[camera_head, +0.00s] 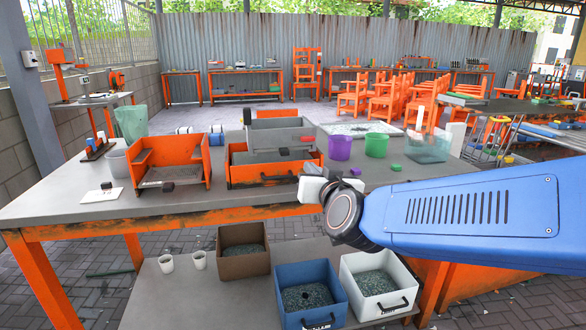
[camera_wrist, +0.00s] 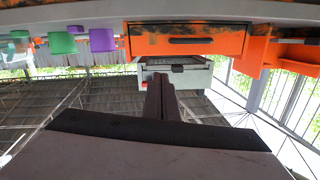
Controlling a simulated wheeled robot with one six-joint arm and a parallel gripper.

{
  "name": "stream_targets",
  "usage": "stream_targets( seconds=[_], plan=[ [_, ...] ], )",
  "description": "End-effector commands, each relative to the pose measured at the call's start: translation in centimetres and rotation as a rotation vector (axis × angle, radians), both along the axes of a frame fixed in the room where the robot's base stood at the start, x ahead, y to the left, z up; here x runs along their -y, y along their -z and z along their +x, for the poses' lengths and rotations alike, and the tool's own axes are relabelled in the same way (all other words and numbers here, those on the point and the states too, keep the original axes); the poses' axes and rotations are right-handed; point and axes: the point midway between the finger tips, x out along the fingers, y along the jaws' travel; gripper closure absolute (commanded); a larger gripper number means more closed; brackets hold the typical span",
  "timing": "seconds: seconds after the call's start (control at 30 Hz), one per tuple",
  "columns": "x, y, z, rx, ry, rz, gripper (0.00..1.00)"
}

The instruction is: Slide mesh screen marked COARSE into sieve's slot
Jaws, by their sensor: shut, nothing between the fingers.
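The orange box unit (camera_head: 276,177) stands mid-table with a dark handle on its front; its orange front also shows in the wrist view (camera_wrist: 225,38). A grey frame (camera_head: 275,137) sits on top of it, and a grey tray-like part shows in the wrist view (camera_wrist: 203,76). I cannot tell which part is the sieve's slot. No COARSE marking is legible, so I cannot pick out that screen. My gripper (camera_wrist: 160,80) is shut and empty, its fingers pointing toward the grey part. In the head view my blue arm reaches in from the right.
An open orange tray (camera_head: 186,162) stands left on the table. Purple (camera_head: 340,147) and green (camera_head: 376,144) cups stand right of the box. Brown (camera_head: 244,262), blue (camera_head: 310,300) and white (camera_head: 377,291) bins of granules sit on the lower shelf.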

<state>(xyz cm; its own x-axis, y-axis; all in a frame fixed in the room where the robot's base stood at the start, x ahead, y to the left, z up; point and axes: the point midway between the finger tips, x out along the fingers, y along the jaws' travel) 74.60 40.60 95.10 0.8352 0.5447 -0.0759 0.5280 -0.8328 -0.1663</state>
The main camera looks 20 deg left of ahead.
Motion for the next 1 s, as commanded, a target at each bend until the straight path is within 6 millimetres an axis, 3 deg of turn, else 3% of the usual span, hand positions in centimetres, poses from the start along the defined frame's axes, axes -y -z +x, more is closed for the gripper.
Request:
stream_targets(
  seconds=[0.13,0.43,1.0],
  plan=[
    [-2.9,-0.1,-0.6,0.037,0.011,0.022,1.00],
    [-4.8,-0.3,-0.7,0.066,0.029,0.038,1.00],
    [-7.4,-0.3,3.6,0.066,0.028,0.039,1.00]
  ],
)
